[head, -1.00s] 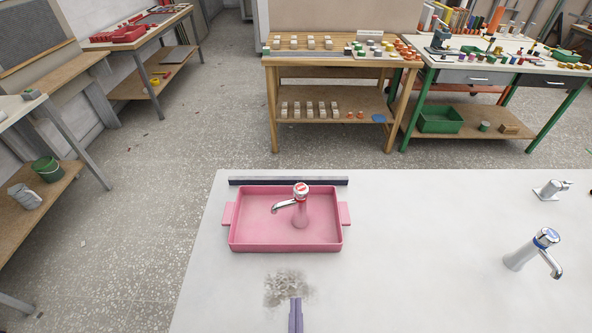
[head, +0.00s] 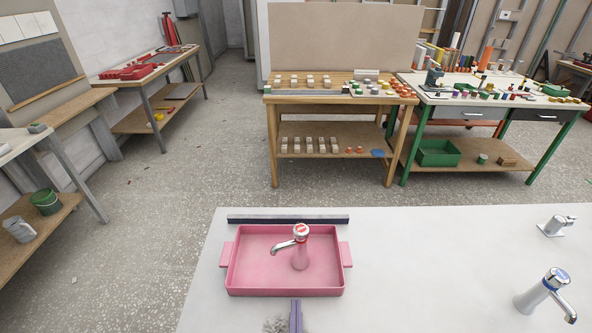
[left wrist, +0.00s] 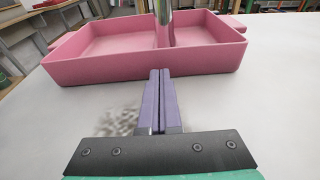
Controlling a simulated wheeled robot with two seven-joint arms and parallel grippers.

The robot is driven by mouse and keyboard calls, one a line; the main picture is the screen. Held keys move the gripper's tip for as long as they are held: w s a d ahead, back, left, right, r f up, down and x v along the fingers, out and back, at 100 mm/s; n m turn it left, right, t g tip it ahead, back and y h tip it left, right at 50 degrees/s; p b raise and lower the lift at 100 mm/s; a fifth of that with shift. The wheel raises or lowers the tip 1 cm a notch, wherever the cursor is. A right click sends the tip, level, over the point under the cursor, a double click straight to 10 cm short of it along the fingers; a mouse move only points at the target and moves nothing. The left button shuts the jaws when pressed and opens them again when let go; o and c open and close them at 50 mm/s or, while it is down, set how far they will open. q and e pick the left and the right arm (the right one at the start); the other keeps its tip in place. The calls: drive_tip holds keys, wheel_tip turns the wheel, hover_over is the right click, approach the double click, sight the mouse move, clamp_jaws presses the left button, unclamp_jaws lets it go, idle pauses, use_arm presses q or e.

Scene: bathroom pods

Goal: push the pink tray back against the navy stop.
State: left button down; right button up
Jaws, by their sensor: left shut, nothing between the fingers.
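The pink tray (head: 285,292) sits on the white counter, with a side handle at each end. The navy stop (head: 288,219) is a low dark bar along the tray's back side; the tray's back rim lies close to it, and I cannot tell whether they touch. My left gripper (head: 296,302) is shut and empty, at the middle of the tray's front wall. In the left wrist view its purple fingertips (left wrist: 160,72) overlap the front wall of the tray (left wrist: 100,68); contact is unclear. My right gripper is not in view.
A tap with a red cap (head: 301,250) stands within the tray's outline. A blue-capped tap (head: 545,294) and a small chrome fitting (head: 556,226) are at the right of the counter (head: 430,265). A grey smudge (left wrist: 122,118) lies beside the fingers. The counter between tray and blue-capped tap is clear.

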use_arm(q)
drive_tip(key=shift+w, duration=0.7)
drive_tip(key=s+r, duration=0.1)
drive_tip(key=s, duration=0.1)
drive_tip(key=s+r+p, duration=0.1)
drive_tip(key=s, duration=0.1)
drive_tip(key=s+r, duration=0.1)
drive_tip(key=s, duration=0.2)
